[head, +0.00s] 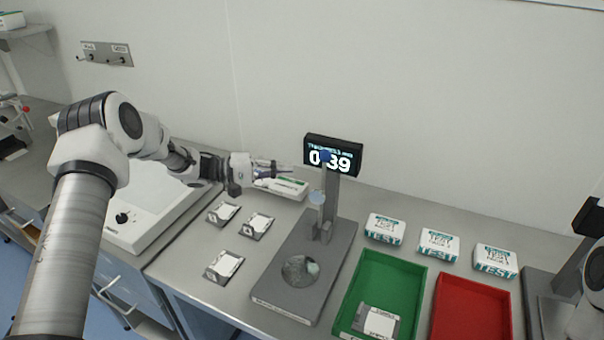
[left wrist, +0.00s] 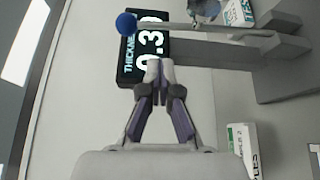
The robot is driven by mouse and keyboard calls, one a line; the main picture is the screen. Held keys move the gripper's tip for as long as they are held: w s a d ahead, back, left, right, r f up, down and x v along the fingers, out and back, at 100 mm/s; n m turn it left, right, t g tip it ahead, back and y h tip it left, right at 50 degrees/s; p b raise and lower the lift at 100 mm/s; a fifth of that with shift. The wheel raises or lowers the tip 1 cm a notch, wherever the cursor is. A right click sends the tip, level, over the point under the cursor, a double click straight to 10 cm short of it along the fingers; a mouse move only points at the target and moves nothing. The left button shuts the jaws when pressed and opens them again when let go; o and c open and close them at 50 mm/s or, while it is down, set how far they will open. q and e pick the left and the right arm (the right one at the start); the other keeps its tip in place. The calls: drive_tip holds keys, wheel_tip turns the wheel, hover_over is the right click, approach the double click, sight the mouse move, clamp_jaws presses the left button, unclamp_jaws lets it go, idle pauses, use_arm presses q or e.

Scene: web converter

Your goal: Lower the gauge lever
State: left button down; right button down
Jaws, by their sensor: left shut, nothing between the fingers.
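The thickness gauge has a grey base (head: 285,293) with a round plate and an upright grey column. Its black display (head: 348,158) reads what looks like 0.39. The lever's blue ball knob (head: 326,155) is in front of the display, high on the column. In the left wrist view the blue knob (left wrist: 126,23) is at the upper left, on a thin rod along the column. My left gripper (head: 291,173) is shut and empty, left of the column and below knob height. Its closed fingertips (left wrist: 159,66) appear apart from the knob and rod.
A green tray (head: 412,262) holding one sample and a red tray (head: 505,291) are right of the gauge. Several labelled boxes stand behind them. Three sample cards lie left of the base, and a white-green box (head: 290,188) lies below my left gripper.

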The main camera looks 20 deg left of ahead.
sight(321, 194)
use_arm(q)
drive_tip(key=p+x, duration=0.2)
drive_tip(key=x, duration=0.6)
drive_tip(key=shift+d+r+p, duration=0.1)
drive_tip(key=shift+d+p, duration=0.1)
drive_tip(key=shift+p, duration=0.2)
drive_tip(key=shift+a, duration=0.15)
drive_tip(key=shift+s, duration=0.1)
